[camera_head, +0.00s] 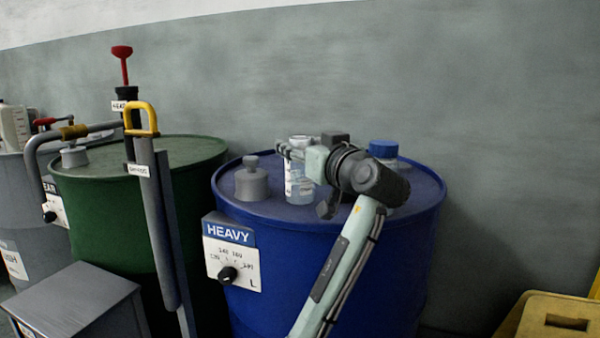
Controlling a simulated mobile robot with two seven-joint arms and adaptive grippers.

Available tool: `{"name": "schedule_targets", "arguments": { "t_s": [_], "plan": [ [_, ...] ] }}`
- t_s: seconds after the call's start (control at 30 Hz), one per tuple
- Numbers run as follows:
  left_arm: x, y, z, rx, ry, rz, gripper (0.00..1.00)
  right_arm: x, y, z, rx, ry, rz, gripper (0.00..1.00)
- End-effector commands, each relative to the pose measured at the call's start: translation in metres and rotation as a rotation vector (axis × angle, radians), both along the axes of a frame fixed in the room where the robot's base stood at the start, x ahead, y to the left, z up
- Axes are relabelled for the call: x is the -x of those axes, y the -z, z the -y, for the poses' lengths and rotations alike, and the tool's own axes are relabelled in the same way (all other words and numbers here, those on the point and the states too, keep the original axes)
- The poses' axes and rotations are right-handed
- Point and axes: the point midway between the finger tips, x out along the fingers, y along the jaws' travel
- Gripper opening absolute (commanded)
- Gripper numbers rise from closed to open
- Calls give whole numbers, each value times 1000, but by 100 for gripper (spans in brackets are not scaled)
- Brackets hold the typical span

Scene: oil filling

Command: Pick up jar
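A clear jar (297,187) with a pale label stands upright on the blue drum (265,207), partly hidden by my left gripper. My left gripper (304,178) is at the jar, its arm rising from the bottom of the view. One finger reaches across the jar's upper part and the other hangs low at its right side. The fingers are spread apart; whether either touches the jar, I cannot tell. A second jar with a blue lid (383,148) stands behind my wrist, mostly hidden. My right gripper is not in view.
A grey capped bung (252,182) sits on the blue drum, left of the jar. The drum carries a HEAVY dial panel (232,258). A yellow container (550,318) is at lower right.

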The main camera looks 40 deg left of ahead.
Motion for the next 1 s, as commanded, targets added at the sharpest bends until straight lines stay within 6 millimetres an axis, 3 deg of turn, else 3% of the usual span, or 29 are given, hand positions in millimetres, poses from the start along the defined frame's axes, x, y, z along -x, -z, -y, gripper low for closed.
{"name": "schedule_targets", "arguments": {
  "t_s": [0.03, 0.27, 0.67, 0.93, 1.0],
  "plan": [
    [0, 0, 0, 0, 0, 0, 39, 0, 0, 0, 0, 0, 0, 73],
    [0, 0, 0, 0, 0, -1, 11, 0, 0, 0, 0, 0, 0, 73],
    [0, -4, 0, 1, 0, 0, 10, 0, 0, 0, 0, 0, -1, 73],
    [0, -41, 1, 2, 1, 6, 10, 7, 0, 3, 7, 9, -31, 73],
    [10, -49, -9, 3, -1, 7, 10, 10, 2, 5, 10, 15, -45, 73]
  ]
}}
